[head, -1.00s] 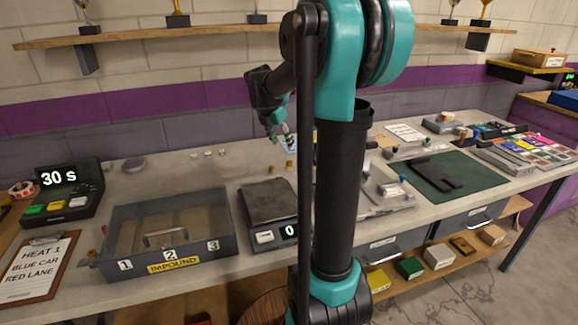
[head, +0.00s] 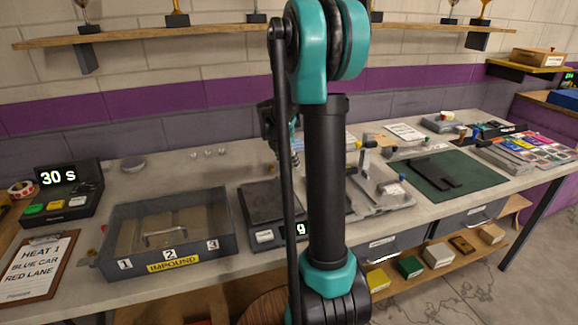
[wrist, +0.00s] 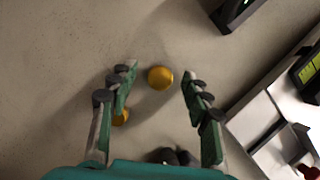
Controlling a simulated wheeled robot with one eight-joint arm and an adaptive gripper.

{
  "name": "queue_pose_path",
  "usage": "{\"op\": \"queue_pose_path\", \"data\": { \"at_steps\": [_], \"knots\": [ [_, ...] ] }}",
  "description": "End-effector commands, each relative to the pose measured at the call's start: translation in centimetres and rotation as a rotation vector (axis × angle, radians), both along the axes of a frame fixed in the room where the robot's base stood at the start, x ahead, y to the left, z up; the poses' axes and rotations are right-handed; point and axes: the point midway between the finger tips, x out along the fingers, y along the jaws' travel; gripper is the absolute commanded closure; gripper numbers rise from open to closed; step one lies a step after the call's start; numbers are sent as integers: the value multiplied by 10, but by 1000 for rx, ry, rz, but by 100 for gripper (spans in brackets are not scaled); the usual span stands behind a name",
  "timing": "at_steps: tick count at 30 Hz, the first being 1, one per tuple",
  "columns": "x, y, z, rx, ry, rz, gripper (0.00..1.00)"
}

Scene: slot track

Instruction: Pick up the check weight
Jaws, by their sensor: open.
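Two brass-coloured round weights show in the wrist view, and I cannot tell which is the check weight. One brass weight (wrist: 160,78) lies between my fingertips and appears to touch neither. The other brass weight (wrist: 121,117) is beside the left finger, partly covered by it. My gripper (wrist: 158,74) is open and empty, pointing down over the bench. In the head view, my arm hides most of the gripper and I cannot make out the brass weights.
The dark scale (head: 266,205) stands in front of the gripper area. The clear-lidded impound box (head: 168,236) is to its left. A grey metal fixture (head: 372,195) is to the right. Small silver pieces (head: 208,154) lie at the back. The bench between box and wall is mostly clear.

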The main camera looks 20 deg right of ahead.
Motion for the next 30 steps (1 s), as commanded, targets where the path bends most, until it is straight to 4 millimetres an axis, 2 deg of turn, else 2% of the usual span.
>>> {"op": "queue_pose_path", "data": {
  "at_steps": [5, 17, 30],
  "knots": [
    [0, 0, 0, 0, 0, 0, 51],
    [0, 0, 0, 0, 0, 0, 100],
    [0, 0, 7, 0, 0, 0, 100]
  ]
}}
